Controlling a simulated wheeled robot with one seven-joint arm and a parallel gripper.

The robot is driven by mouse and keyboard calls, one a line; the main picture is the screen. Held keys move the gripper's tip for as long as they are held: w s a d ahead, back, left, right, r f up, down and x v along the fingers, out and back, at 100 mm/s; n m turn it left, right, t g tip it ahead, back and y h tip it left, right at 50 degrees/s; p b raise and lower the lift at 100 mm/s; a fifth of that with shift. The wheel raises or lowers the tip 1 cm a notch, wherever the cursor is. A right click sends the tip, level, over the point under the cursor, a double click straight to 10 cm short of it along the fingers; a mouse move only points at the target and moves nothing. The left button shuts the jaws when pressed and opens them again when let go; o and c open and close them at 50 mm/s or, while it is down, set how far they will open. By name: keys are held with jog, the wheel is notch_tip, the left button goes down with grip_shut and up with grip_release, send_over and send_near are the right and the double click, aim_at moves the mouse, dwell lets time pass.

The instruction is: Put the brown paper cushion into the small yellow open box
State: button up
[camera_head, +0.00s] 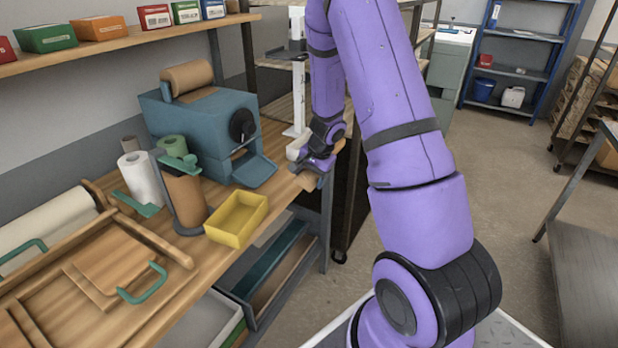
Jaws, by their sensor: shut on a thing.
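The small yellow open box (237,219) stands on the wooden bench near its front edge, open side up, and looks empty. My gripper (314,171) is at the far right end of the bench, right of and beyond the yellow box. It is shut on a small brown thing (309,181), which looks like the brown paper cushion. The fingers and wrist hide most of it. I cannot tell whether it still touches the bench top.
A blue-grey machine (210,125) with a paper roll stands behind the box. Left of the box are a brown roll in a holder (185,197) and a white roll (143,180). A wooden tray (100,262) lies front left. Bare bench separates box and gripper.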

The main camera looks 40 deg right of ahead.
aim_at(311, 172)
jog(key=shift+s+r, duration=0.1)
jog(key=shift+r, duration=0.65)
jog(key=shift+d+r, duration=0.1)
jog(key=shift+r, duration=4)
